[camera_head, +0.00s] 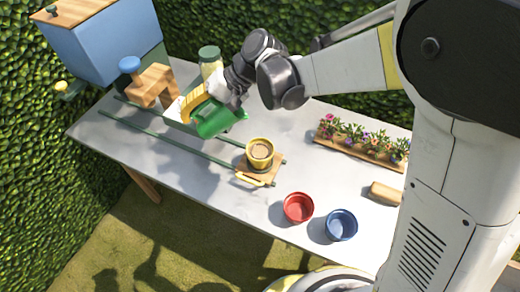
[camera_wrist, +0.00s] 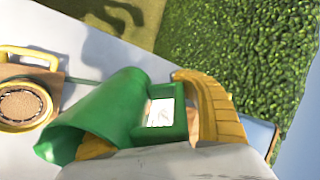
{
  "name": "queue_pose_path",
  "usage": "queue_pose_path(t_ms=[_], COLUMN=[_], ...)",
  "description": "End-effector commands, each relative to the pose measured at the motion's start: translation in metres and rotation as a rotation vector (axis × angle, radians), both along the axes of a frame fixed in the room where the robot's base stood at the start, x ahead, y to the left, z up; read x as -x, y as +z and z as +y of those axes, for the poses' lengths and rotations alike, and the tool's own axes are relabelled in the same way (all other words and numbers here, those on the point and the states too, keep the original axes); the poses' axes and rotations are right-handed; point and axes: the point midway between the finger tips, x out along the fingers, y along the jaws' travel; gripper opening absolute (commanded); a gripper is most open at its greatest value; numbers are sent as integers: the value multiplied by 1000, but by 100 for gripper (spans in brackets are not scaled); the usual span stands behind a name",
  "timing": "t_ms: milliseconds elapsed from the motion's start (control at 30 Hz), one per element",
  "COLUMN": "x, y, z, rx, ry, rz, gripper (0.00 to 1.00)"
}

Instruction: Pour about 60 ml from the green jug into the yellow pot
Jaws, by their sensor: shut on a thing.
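The green jug (camera_head: 216,119) is held in my gripper (camera_head: 200,103) above the table, tilted, in the head view. In the wrist view the green jug (camera_wrist: 110,112) lies across the middle with its mouth toward the lower left. The yellow fingers of my gripper (camera_wrist: 165,130) are shut on the jug. The yellow pot (camera_head: 259,152) stands upright on a wooden carrier to the right of the jug, with brown contents. In the wrist view the yellow pot (camera_wrist: 24,104) is at the left edge, apart from the jug. The jug's contents are hidden.
Green rails (camera_head: 170,143) run along the grey table (camera_head: 285,180). A red pot (camera_head: 298,207) and a blue pot (camera_head: 341,224) stand near the front edge. A flower planter (camera_head: 360,147) is at the back right. A wooden block with a blue knob (camera_head: 152,84) is at the left.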

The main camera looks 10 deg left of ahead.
Motion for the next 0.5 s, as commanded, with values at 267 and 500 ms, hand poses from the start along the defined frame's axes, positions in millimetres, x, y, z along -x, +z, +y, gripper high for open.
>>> queue_pose_path(t_ms=[267, 500], x=[0, -1], y=[1, 2], z=[-1, -2], rx=[-54, -84], ry=[0, 1], rz=[15, 24], gripper=[0, 0])
